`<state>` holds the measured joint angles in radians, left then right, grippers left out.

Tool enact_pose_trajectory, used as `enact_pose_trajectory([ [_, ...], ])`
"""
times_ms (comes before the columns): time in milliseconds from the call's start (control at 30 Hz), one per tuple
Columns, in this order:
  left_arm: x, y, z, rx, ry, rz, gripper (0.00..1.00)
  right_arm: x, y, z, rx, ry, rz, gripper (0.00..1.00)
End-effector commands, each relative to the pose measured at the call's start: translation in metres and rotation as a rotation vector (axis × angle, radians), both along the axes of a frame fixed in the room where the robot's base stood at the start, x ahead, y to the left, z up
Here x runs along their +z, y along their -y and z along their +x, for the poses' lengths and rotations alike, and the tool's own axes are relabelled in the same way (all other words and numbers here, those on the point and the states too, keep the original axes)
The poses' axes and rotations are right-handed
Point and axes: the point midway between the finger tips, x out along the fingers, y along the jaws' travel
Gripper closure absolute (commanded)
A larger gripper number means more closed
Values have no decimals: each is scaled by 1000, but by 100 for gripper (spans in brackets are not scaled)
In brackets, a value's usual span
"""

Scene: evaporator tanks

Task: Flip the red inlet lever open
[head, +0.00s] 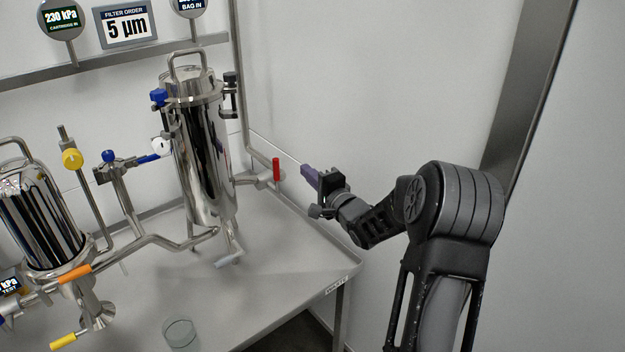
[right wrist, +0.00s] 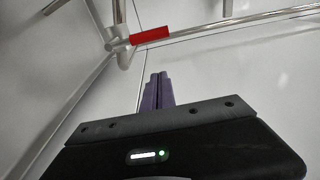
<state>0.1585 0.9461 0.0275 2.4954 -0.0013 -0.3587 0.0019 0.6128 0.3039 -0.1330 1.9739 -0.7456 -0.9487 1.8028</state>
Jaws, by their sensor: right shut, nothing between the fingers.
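The red lever (head: 276,170) sits on a pipe fitting at the right side of the tall steel tank (head: 203,150). In the head view it stands roughly upright. The right wrist view also shows the red lever (right wrist: 150,35), ahead of the fingers and at the end of a pipe joint. My right gripper (head: 306,172) is shut and empty, just right of the lever and apart from it. Its purple fingers (right wrist: 157,88) are together in the right wrist view, pointing toward the lever. My left gripper is not in view.
A shorter steel tank (head: 38,215) with an orange-handled valve (head: 75,273) stands at the left. A glass beaker (head: 180,333) is at the table's front. A metal post and the wall are close behind the lever. The grey table (head: 285,250) is clear at the right.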

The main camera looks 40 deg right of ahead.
Motion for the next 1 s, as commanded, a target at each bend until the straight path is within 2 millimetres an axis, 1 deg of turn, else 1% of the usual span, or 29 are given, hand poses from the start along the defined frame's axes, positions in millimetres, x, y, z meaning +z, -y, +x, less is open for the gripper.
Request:
enact_pose_trajectory([
  [33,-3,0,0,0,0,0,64,-2,1,11,2,1,0,100],
  [100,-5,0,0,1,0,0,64,-2,3,25,2,1,0,100],
  [233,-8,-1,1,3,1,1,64,-2,8,51,1,0,0,100],
  [300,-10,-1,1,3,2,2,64,-1,7,62,2,1,1,100],
  [400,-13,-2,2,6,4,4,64,-1,-12,56,2,0,3,100],
  [567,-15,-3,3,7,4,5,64,0,-26,53,1,0,0,100],
  [700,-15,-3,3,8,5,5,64,0,-30,52,-1,0,1,100],
  [1000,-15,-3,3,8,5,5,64,0,-30,52,-1,0,-1,100],
])
